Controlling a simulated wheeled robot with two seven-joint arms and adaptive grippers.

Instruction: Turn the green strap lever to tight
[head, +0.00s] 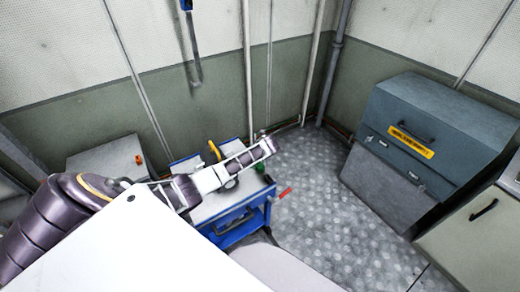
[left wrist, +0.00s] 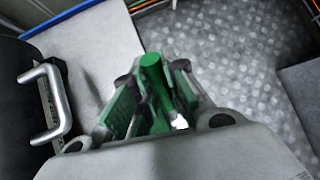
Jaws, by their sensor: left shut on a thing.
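The green strap lever (left wrist: 151,72) shows in the left wrist view as a green piece with a rounded end, between the fingers of my left gripper. My left gripper (head: 266,148) is shut on it, above the right end of a blue cart (head: 232,218) in the head view. A bit of green (head: 259,168) shows just below the gripper there. The fingers and wrist hide much of the lever, and its exact angle is hard to tell. My right gripper is in neither view.
A yellow handle (head: 214,150) and a red handle (head: 285,191) are by the cart. A grey-blue cabinet (head: 425,135) with a yellow label stands at the right. Patterned metal floor (head: 310,180) lies open between cart and cabinet. Pipes run up the far wall.

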